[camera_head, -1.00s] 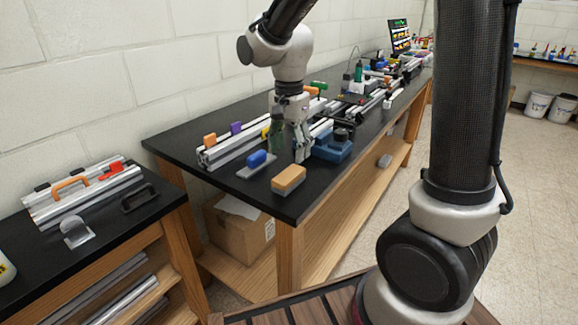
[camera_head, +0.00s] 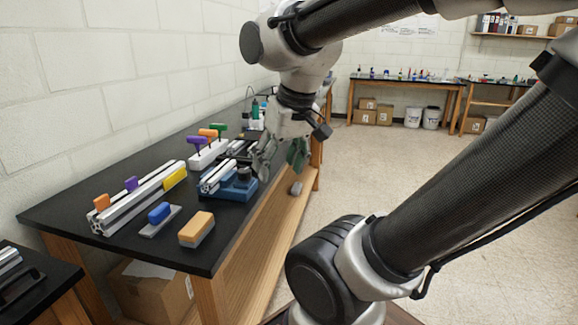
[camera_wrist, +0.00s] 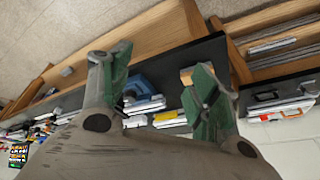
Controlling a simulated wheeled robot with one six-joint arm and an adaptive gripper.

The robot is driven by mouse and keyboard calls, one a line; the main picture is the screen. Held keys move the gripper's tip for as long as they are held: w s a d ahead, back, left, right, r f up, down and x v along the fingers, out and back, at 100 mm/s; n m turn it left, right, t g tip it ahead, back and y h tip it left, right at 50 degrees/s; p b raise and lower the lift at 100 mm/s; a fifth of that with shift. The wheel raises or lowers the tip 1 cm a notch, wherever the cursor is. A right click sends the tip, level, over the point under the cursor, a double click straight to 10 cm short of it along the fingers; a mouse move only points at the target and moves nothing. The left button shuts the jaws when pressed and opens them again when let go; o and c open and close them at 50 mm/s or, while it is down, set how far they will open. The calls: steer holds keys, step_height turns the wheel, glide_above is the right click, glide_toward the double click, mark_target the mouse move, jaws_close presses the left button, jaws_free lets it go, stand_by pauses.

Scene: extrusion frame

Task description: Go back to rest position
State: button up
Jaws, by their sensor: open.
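My gripper (camera_head: 280,158) is raised near the front edge of the black bench, beside and above the blue clamp block, with nothing seen between its fingers. In the wrist view my gripper (camera_wrist: 160,95) shows two green-padded fingers spread wide apart, with the bench seen between and beyond them. My arm crosses the upper and right parts of the head view.
The black bench (camera_head: 110,180) holds an aluminium extrusion (camera_head: 140,200), a blue-handled tool (camera_head: 160,213), an orange-topped block (camera_head: 197,228), the blue clamp block (camera_head: 237,184) and a white holder with coloured handles (camera_head: 207,153). Open floor (camera_head: 400,170) lies to the right.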

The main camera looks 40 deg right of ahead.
steer(key=shift+s+d+f+n+t, duration=0.15)
steer(key=shift+s+d+n, duration=0.15)
steer(key=shift+s, duration=0.3)
steer(key=shift+s+d+n+t, duration=0.2)
steer(key=shift+s+n, duration=0.2)
steer(key=shift+s, duration=0.2)
steer(key=shift+f, duration=0.1)
stand_by(1.1)
